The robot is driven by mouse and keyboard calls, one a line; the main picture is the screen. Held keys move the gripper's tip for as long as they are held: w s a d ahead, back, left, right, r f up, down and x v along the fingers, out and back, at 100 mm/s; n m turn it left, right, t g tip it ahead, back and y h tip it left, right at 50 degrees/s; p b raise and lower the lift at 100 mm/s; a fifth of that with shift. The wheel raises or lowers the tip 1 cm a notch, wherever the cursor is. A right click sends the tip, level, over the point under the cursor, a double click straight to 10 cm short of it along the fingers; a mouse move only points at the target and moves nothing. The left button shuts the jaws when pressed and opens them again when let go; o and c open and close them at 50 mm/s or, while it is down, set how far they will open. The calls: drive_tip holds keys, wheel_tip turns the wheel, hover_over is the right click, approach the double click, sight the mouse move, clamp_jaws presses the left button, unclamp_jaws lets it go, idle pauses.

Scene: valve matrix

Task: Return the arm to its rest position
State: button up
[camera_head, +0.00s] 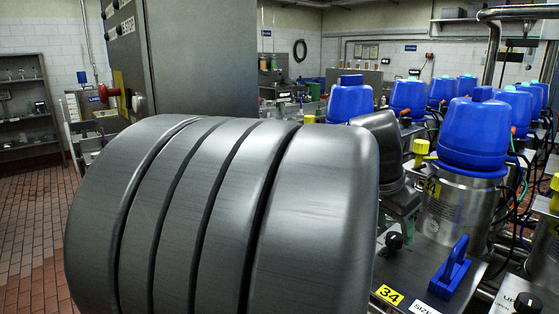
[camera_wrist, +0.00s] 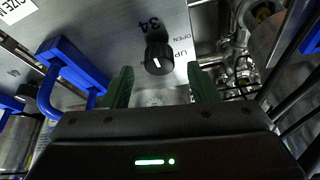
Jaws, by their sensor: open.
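My gripper (camera_wrist: 162,88) shows in the wrist view with its two green fingers apart and nothing between them. A black knob (camera_wrist: 158,56) with a white pointer mark lies just beyond the fingertips, on a metal panel (camera_wrist: 120,30) marked 34. I cannot tell whether the fingers touch the panel. In the head view my grey arm fills the left and middle and reaches toward the valve row, hiding part of it. The knob (camera_head: 394,241) also shows there, right of my arm, near the yellow 34 label (camera_head: 389,295).
A blue handle (camera_wrist: 72,72) stands on the panel left of the fingers. Several blue-capped valves (camera_head: 473,130) with cables line the right side. A grey cabinet (camera_head: 200,60) with a red knob stands behind my arm. Tiled floor (camera_head: 38,225) is clear at the left.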

drive_tip(key=v, duration=1.2)
drive_tip(key=x, duration=1.4)
drive_tip(key=shift+s+f, duration=0.1)
drive_tip(key=shift+f, duration=0.05)
drive_tip(key=shift+n+t, duration=0.3)
drive_tip(key=shift+n, duration=0.5)
drive_tip(key=n+y, duration=0.1)
drive_tip(key=n, duration=0.2)
drive_tip(key=shift+s+d+t+p, duration=0.1)
drive_tip(key=shift+t+p, duration=0.2)
drive_tip(key=shift+t, duration=0.1)
drive_tip(key=shift+d+n+t+y, duration=0.15)
drive_tip(key=shift+n+y, duration=0.35)
drive_tip(key=shift+n, duration=0.75)
drive_tip(key=shift+n+t+y, duration=0.15)
drive_tip(key=shift+n+y, duration=0.35)
drive_tip(key=shift+n, duration=0.75)
drive_tip(key=n+y, duration=0.2)
drive_tip(key=n, duration=0.3)
drive_tip(key=shift+d, duration=0.1)
drive_tip(key=shift+d+n+y, duration=0.1)
drive_tip(key=shift+n+y, duration=0.8)
drive_tip(key=shift+n, duration=1.7)
